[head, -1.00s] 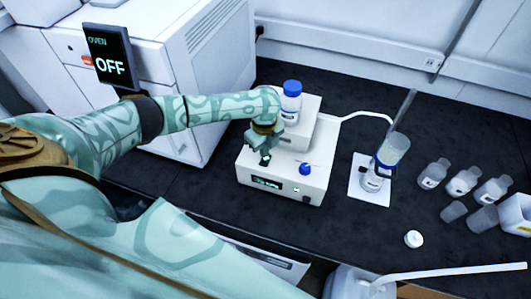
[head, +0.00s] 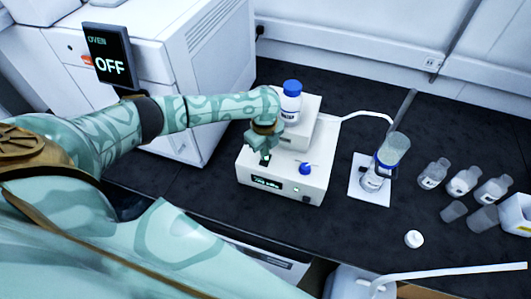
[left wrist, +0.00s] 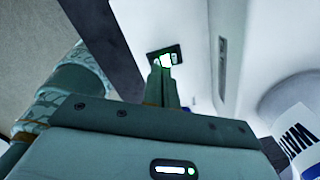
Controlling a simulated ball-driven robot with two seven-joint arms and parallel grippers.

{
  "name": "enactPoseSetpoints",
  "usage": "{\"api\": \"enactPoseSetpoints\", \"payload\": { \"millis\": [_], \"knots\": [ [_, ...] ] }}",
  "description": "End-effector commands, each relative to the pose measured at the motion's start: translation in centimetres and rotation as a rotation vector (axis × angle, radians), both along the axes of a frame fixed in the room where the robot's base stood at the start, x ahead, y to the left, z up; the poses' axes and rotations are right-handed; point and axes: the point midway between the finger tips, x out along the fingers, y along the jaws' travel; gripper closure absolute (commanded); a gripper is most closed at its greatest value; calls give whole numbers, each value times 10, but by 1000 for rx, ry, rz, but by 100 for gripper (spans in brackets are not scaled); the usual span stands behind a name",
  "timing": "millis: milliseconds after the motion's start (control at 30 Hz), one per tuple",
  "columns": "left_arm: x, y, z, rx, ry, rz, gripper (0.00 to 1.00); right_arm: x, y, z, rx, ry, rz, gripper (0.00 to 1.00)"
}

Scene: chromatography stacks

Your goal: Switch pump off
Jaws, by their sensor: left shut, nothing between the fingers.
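The white pump (head: 300,172) sits on the dark bench, with a small dark display (head: 265,183) with pale lettering on its front. A blue knob (head: 305,168) is on its top, and a small green spot (head: 297,190) shows on its front right. My left gripper (head: 264,158) is shut and empty, pointing down over the left part of the pump, behind the display. In the left wrist view, the shut fingers (left wrist: 161,72) overlap the lit display (left wrist: 170,54). I cannot tell whether the fingertips touch the pump. My right gripper is not in view.
A blue-capped bottle (head: 291,98) stands on the pump's raised rear part. Several clear bottles and cups stand at right, near a loose white cap (head: 414,238). The oven (head: 190,70) is at left.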

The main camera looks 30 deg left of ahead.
Motion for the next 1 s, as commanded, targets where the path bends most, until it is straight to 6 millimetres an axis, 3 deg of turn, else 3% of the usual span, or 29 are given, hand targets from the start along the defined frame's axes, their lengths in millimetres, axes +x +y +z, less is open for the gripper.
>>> {"api": "enactPoseSetpoints", "payload": {
  "millis": [1000],
  "knots": [
    [0, 0, -16, 0, 0, 1, 100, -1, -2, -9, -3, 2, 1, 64]
  ]
}}
